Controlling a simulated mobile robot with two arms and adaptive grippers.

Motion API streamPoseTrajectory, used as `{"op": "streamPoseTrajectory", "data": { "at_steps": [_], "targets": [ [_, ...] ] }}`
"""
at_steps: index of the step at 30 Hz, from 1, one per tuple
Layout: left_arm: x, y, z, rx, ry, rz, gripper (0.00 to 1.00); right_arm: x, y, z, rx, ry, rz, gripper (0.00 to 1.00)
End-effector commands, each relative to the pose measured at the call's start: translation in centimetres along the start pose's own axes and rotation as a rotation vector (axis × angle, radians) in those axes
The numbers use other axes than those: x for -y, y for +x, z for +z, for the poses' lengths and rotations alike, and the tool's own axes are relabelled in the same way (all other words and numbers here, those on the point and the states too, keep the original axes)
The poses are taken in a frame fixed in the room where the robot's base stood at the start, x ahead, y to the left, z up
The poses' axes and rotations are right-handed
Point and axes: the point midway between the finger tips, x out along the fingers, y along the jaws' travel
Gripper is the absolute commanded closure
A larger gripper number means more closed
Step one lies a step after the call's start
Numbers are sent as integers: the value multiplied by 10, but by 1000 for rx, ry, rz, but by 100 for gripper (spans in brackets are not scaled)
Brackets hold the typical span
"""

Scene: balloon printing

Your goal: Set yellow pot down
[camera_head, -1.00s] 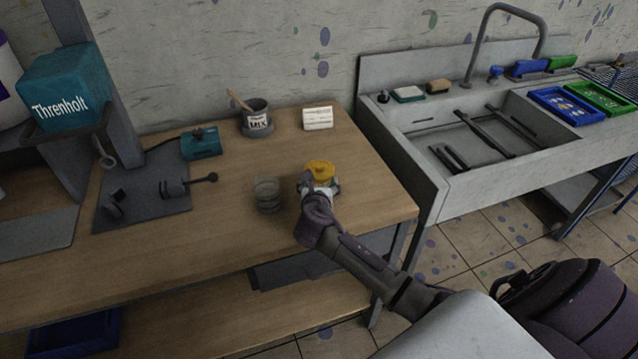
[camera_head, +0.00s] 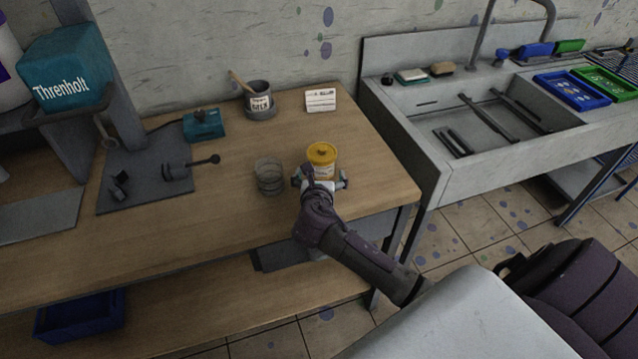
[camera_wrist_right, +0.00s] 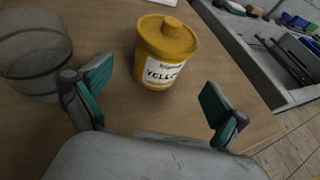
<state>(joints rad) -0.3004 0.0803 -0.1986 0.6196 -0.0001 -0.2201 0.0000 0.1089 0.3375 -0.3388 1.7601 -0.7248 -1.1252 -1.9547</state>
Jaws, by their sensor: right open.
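The yellow pot (camera_head: 322,156) stands upright on the wooden table, its lid on. In the right wrist view the pot (camera_wrist_right: 165,52) shows a white label with black lettering. My right gripper (camera_head: 320,183) is on the near side of the pot. In the right wrist view the gripper (camera_wrist_right: 155,98) is open, its teal-padded fingers wide apart. The pot is just beyond the fingertips, and neither finger touches it. My left gripper does not show.
A clear ringed glass (camera_head: 269,177) stands left of the pot. A grey mixing cup (camera_head: 260,100), a white card (camera_head: 320,100) and a teal box (camera_head: 203,125) stand farther back. The sink (camera_head: 470,125) is to the right. The table (camera_head: 225,215) is bare in front of the glass.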

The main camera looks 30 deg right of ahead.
Motion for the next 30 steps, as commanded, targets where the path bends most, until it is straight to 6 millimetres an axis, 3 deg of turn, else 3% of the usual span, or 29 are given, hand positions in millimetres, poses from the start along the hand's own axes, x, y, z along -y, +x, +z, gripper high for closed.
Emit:
{"op": "streamPoseTrajectory", "data": {
  "at_steps": [3, 10, 30],
  "targets": [
    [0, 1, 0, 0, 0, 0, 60, 0, -26, -1, -2, 2, 2, 2],
    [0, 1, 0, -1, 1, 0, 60, 0, -57, 0, -1, 1, 1, 2],
    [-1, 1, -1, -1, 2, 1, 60, 1, -64, -2, -9, 18, -1, 2]
  ]
}}
